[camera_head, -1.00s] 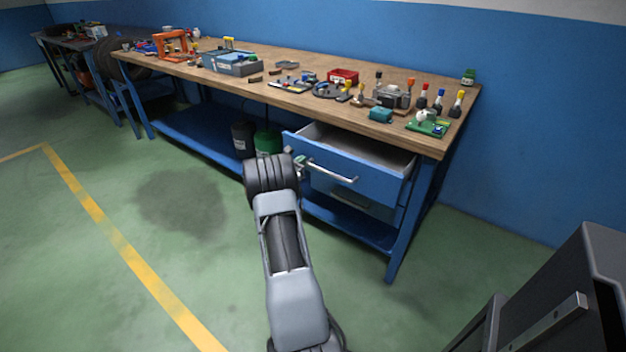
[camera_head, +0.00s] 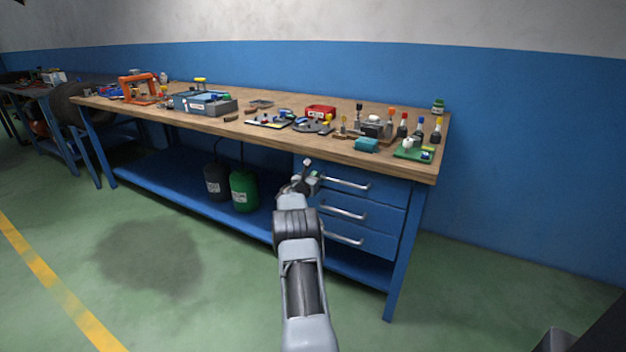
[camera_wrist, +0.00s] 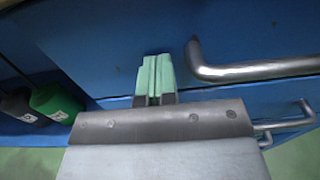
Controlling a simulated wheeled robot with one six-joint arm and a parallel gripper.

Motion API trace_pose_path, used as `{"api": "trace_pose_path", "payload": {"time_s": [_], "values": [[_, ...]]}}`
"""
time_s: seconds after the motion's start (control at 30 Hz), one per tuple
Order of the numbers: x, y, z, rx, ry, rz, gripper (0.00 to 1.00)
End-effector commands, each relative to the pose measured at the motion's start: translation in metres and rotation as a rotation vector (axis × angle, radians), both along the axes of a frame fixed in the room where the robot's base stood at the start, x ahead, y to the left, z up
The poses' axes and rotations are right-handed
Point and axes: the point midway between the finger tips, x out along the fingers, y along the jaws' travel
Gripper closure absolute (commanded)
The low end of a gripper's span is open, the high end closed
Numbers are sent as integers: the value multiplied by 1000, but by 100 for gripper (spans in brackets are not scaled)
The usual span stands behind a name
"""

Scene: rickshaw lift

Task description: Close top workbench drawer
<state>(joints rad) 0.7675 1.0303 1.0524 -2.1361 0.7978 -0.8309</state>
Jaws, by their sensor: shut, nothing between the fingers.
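The blue workbench has a stack of three drawers under its right end. The top drawer (camera_head: 385,188) is flush with the cabinet front in the head view, with its silver bar handle (camera_head: 346,183) across it. My gripper (camera_head: 308,166) is at the left edge of the top drawer front. In the wrist view my green fingertips (camera_wrist: 156,78) are shut together and empty, pointing at the blue drawer front (camera_wrist: 110,40), just left of the top handle (camera_wrist: 250,68). I cannot tell whether the tips touch the panel.
The wooden benchtop (camera_head: 225,122) above carries tools, bottles and boxes. A black canister (camera_head: 217,182) and a green canister (camera_head: 243,190) stand on the lower shelf left of the drawers. The green floor in front is open.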

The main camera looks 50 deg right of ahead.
Motion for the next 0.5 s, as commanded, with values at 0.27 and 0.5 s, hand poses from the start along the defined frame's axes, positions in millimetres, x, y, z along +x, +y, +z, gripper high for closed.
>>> {"api": "trace_pose_path", "payload": {"time_s": [0.27, 0.5], "values": [[2, -3, 10, -14, -4, 10, 100], [0, 5, 10, -14, -6, 10, 100]]}}
